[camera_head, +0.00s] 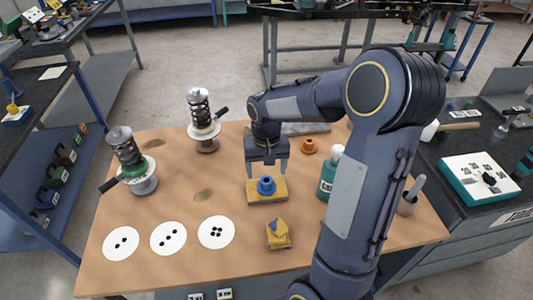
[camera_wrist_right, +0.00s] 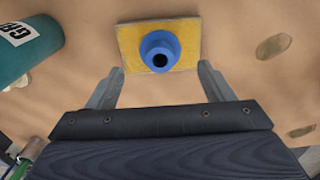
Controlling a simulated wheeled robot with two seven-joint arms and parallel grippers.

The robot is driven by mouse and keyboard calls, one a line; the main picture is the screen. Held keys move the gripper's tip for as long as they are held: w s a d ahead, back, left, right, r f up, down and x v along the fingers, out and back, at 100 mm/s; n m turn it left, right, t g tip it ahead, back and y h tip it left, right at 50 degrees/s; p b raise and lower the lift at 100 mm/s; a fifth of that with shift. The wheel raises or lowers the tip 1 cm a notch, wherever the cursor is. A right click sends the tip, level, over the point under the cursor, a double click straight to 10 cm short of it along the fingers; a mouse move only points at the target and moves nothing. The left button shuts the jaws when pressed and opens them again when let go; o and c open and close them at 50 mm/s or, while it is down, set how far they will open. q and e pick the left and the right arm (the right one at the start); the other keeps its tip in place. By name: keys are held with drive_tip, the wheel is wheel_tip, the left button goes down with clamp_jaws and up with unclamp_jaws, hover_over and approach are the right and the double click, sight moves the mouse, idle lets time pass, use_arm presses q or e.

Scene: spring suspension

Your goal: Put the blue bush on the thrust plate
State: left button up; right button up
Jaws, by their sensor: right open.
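The blue bush (camera_head: 266,185) is a flanged ring with a central hole. It sits upright on a yellow rectangular block (camera_head: 256,198) near the middle of the table. My right gripper (camera_head: 267,170) is open just above and behind the bush, its fingers apart and empty. In the right wrist view the bush (camera_wrist_right: 160,47) lies beyond and between the open fingertips (camera_wrist_right: 160,70), with no visible contact. Two spring units stand at left, one with a green plate (camera_head: 140,168) and one with a white plate (camera_head: 204,131). I cannot tell which part is the thrust plate.
An orange bush (camera_head: 309,146) is behind, to the right. A green bottle (camera_head: 328,176) stands right of the block, close to my right arm. A yellow-and-blue piece (camera_head: 278,235) lies in front. White dotted discs (camera_head: 168,238) lie at front left. The table's middle left is clear.

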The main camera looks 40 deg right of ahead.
sight(266, 180)
wheel_tip(266, 180, up, 7)
drive_tip(key=s+a+r+n+t+y, duration=0.2)
drive_tip(key=s+a+n+t+y, duration=0.1)
drive_tip(key=s+a, duration=1)
drive_tip(key=shift+s+a+n+t+y, duration=0.35)
drive_tip(key=shift+s+n+t, duration=0.25)
drive_tip(key=shift+s+t, duration=1.1)
drive_tip(key=shift+s+g, duration=0.35)
drive_tip(key=shift+g, duration=0.05)
